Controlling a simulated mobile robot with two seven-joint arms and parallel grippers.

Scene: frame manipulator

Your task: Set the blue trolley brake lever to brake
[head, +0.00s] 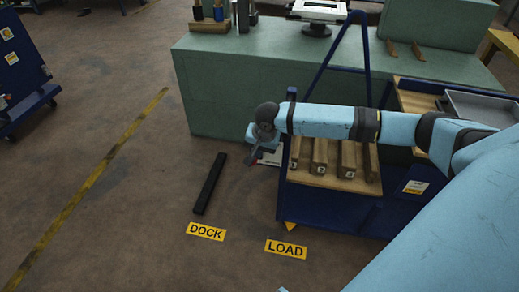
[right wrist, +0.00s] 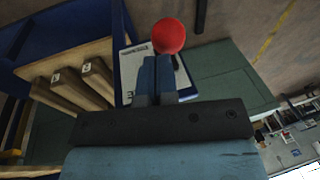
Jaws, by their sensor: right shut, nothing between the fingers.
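The blue trolley (head: 330,208) stands right of centre in the head view, with a wooden slotted deck. In the right wrist view its blue frame (right wrist: 130,28) shows at upper left, with a white label plate (right wrist: 128,62) beside it. The red ball knob (right wrist: 168,36) of the lever shows just beyond the fingertips; the lever's shaft is hidden behind the fingers. My right gripper (head: 254,150) is shut and empty at the trolley's left end; its fingers (right wrist: 157,66) point at the knob. I cannot tell whether they touch it. In the head view the knob is hidden. My left gripper is not in view.
A green bench (head: 230,85) stands behind the trolley. A black bar (head: 209,184) lies on the floor near the yellow DOCK (head: 206,231) and LOAD (head: 286,249) labels. Another blue cart (head: 25,70) stands at far left.

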